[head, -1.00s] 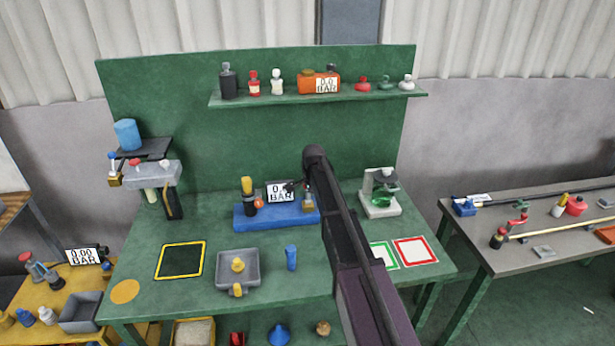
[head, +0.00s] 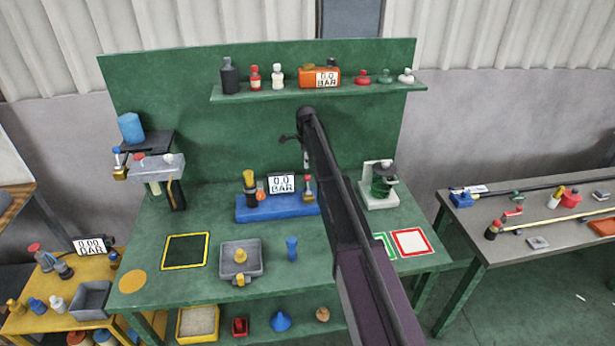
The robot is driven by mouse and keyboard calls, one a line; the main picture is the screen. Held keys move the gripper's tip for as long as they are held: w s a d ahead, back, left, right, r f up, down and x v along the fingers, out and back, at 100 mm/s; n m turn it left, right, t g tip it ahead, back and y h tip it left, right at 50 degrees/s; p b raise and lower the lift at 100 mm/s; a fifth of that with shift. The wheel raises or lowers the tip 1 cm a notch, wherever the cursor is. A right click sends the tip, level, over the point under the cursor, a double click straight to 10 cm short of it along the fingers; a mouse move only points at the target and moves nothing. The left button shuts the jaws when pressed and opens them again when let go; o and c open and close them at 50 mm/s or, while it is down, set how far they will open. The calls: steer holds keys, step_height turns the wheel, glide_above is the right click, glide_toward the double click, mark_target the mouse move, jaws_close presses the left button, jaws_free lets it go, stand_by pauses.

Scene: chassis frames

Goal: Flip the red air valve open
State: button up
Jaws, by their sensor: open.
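My gripper (head: 287,139) is small and dark at the far end of my arm. It is open and empty, in front of the green back panel and above the blue base. The blue base (head: 277,208) carries a white 0.0 BAR readout (head: 281,184), a brass fitting with a red top (head: 308,187) at its right, and a black and yellow part (head: 250,188) at its left. A grey block (head: 157,168) at the left carries a red-topped part (head: 139,158). I cannot tell for certain which red part is the air valve, or its lever position.
The green bench (head: 210,220) also holds a grey tray (head: 241,273), a blue cylinder (head: 292,248) and a white stand with a dark green flask (head: 380,185). A shelf (head: 300,92) with bottles runs above. Side tables stand left and right. My arm hides part of the bench's right half.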

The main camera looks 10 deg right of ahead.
mark_target(307, 175)
steer(key=shift+f, duration=0.15)
step_height(307, 175, down, 7)
steer(key=b, duration=0.7)
steer(key=shift+s+f, duration=0.1)
stand_by(0.4)
jaws_close()
